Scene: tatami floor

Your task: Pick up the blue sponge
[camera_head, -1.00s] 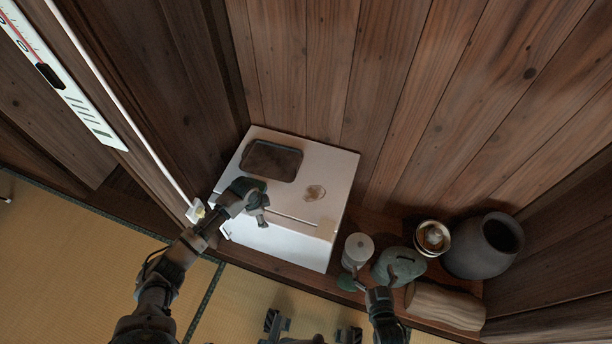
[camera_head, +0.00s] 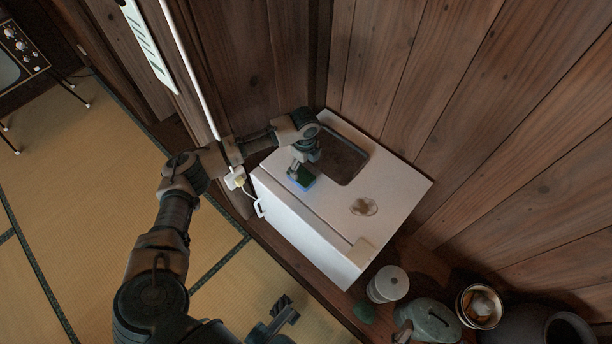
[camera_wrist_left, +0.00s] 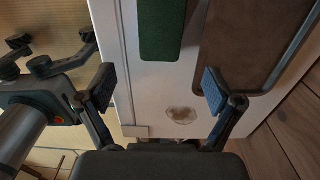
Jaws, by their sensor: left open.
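The blue sponge (camera_head: 301,178) has a green upper face and a blue side. It lies on top of the white cabinet (camera_head: 330,228), close to the dark tray. In the left wrist view its green face (camera_wrist_left: 162,28) shows at the top edge, ahead of the fingertips. My left gripper (camera_head: 303,163) reaches over the cabinet beside the sponge, partly covering it. In the left wrist view my left gripper (camera_wrist_left: 159,88) is open, with its blue pads wide apart and nothing between them. My right gripper shows at the left of that view (camera_wrist_left: 52,47), fingers apart and empty.
A dark tray (camera_head: 342,158) lies behind the sponge, and a pale stain (camera_head: 364,206) marks the cabinet top. Wooden walls close off the back.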

